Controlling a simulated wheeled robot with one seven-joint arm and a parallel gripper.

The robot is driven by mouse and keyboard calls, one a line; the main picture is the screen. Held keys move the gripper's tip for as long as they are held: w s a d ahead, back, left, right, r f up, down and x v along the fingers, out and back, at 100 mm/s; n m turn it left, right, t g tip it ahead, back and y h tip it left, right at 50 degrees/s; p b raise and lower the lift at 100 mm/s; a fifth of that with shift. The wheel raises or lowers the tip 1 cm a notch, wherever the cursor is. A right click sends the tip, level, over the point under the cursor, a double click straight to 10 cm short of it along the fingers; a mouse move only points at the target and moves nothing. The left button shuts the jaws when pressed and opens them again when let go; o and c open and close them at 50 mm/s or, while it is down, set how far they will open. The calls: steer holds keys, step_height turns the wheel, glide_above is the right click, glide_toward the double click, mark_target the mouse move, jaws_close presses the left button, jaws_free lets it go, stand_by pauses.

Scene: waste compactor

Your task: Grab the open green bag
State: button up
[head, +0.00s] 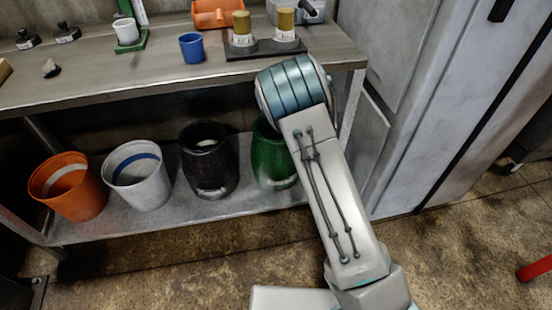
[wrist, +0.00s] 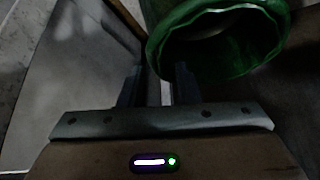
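The open green bag (head: 272,155) stands on the lower shelf at the right end of a row of containers, partly hidden behind my arm in the head view. In the wrist view the green bag's round rim (wrist: 160,55) fills the upper right, with its mouth open. My gripper (wrist: 158,88) shows there with its two fingers apart. The left edge of the rim lies just ahead of the fingers, near the right one. I cannot tell whether they touch. In the head view my gripper is hidden.
A black bag (head: 208,170), a white bin (head: 140,185) and an orange bin (head: 75,195) stand left of the green bag. The tabletop (head: 130,70) above holds a blue cup (head: 192,48) and jars. A table leg (head: 350,105) and grey cabinet (head: 385,50) are to the right.

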steer(key=b+x, duration=0.1)
steer(key=x, duration=0.2)
steer(key=b+x, duration=0.2)
steer(key=x, duration=0.2)
steer(key=shift+w+d+f, duration=0.1)
steer(key=shift+d, duration=0.15)
jaws_close()
